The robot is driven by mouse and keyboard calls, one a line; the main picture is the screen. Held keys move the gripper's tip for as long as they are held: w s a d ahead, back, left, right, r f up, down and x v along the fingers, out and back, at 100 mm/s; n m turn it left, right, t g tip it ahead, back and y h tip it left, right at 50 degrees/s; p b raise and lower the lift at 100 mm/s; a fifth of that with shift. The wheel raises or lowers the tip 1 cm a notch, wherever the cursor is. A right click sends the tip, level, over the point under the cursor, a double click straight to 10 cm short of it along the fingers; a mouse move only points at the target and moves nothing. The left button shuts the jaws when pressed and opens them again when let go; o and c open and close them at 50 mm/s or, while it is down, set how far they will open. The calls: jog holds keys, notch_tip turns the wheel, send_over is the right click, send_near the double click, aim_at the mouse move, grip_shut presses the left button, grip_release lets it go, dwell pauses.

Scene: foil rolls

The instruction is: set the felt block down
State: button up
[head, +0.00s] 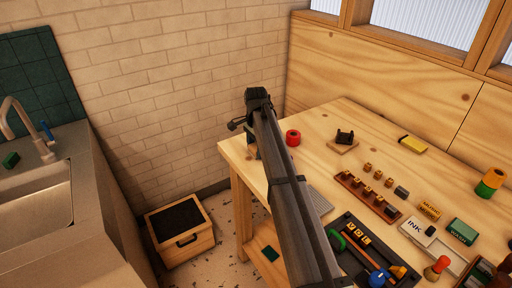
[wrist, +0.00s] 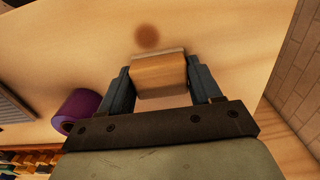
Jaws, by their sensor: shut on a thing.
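A tan, wood-coloured block (wrist: 160,76), which I take to be the felt block, sits between the two dark fingers of my gripper (wrist: 161,84) in the wrist view. A thin paler layer shows along its far edge. My gripper is shut on it over the pale wooden table (wrist: 220,30). In the head view my gripper (head: 251,146) is at the table's far left corner, mostly hidden behind my arm, and the block cannot be made out. Whether the block touches the table I cannot tell.
A brown round mark (wrist: 146,37) lies beyond the block.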

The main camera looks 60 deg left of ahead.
aim_at(256, 146)
jog(key=o, duration=1.1)
jog(key=shift+f, duration=0.1)
jog(key=shift+c, duration=0.2)
notch_tip(256, 146, up, 12)
jog(key=shift+r, duration=0.2)
